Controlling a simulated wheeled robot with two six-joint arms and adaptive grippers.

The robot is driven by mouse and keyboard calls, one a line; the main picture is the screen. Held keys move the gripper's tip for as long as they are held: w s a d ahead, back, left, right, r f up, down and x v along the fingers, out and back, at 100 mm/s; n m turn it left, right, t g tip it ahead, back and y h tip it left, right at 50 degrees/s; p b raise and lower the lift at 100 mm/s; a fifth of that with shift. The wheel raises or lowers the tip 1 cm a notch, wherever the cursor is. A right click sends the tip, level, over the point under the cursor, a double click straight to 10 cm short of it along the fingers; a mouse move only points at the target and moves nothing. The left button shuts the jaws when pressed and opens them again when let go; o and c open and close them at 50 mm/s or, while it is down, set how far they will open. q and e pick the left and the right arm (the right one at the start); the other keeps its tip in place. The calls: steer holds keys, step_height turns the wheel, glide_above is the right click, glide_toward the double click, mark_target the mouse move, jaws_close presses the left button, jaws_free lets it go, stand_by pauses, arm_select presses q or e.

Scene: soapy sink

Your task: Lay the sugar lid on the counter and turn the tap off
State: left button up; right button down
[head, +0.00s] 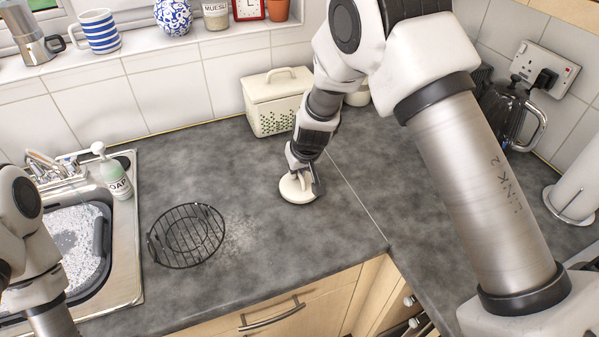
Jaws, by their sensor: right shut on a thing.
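My right gripper (302,183) reaches down over the middle of the counter (190,165). It is shut on a round cream lid (294,194), which it holds flat at counter level. I cannot tell whether the lid rests on the counter or hovers just above it. The chrome tap (48,168) stands behind the sink at the left; my left arm partly hides this area, and I cannot tell whether water runs. A white pot (358,95), mostly hidden behind my right arm, stands near the back wall. My left gripper is out of view; only its arm shows at the left edge.
A black wire rack (187,236) lies left of the lid, with pale grains scattered beside it. A soap bottle (115,175) stands at the sink rim (126,225). A cream bread bin (275,103) is behind the lid. A kettle (510,115) stands at the right.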

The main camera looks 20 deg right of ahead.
mark_target(305, 192)
steer(key=shift+d, duration=0.1)
steer(key=shift+f, duration=0.1)
steer(key=c, duration=1.2)
jaws_free()
steer(key=shift+c, duration=0.2)
steer(key=shift+r+p, duration=0.3)
steer(key=shift+r, duration=0.1)
steer(key=shift+s+r+b, duration=0.15)
steer(key=shift+r+b, duration=0.2)
steer(key=b+v, duration=0.1)
steer(key=v, duration=1)
